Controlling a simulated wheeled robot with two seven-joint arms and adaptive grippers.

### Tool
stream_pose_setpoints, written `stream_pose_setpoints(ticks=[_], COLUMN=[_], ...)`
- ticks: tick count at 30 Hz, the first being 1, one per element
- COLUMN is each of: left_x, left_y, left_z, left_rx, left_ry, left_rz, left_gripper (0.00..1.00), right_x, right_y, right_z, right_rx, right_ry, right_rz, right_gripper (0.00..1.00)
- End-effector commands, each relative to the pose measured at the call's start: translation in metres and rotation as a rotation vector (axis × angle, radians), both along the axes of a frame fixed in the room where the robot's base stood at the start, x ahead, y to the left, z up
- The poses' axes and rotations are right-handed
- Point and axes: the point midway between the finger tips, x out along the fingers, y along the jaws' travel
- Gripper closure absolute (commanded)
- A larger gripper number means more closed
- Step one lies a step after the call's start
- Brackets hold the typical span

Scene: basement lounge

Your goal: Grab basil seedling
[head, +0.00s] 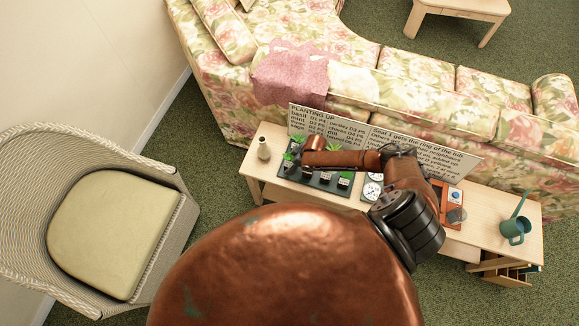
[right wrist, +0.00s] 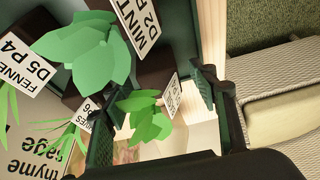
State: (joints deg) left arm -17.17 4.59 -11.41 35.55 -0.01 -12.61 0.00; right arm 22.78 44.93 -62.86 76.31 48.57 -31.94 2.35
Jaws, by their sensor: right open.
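My right gripper (head: 293,156) reaches left over the dark seedling tray (head: 325,184) on the wooden table. In the right wrist view the right gripper (right wrist: 155,112) is open, one finger on each side of a small broad-leaved seedling (right wrist: 148,120). The white label (right wrist: 172,94) beside that seedling is too tilted to read, so I cannot tell if it is the basil. I cannot tell whether the fingers touch it. A larger leafy seedling (right wrist: 88,48) is near the MINT label (right wrist: 138,22). FENNEL (right wrist: 30,65) and partly hidden chives labels are to the left. My left gripper is not in view.
A planting board (head: 345,118) stands behind the tray. A small vase (head: 263,148) is at the table's left end. An orange tray (head: 449,217) and a teal watering can (head: 515,230) are to the right. A sofa (head: 410,68) is behind; a wicker chair (head: 170,181) is left.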

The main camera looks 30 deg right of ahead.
Motion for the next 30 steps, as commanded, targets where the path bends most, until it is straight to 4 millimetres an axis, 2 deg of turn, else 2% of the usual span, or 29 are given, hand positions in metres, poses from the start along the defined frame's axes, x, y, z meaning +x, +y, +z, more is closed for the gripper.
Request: stream_pose_setpoints(ticks=[2,20,30], left_x=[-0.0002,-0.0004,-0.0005], left_y=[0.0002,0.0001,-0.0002], left_z=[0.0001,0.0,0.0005], left_rx=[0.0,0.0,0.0], left_ry=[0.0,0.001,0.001], left_rz=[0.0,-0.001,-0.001], left_gripper=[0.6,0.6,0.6], right_x=[-0.0001,-0.0004,-0.0001], right_y=[-0.0001,0.0,0.0002], right_z=[0.0001,0.0002,0.0036], right_rx=[0.0,0.0,0.0], right_ry=[0.0,0.0,0.0], right_rz=[0.0,0.0,0.0], right_gripper=[0.5,0.91,0.93])
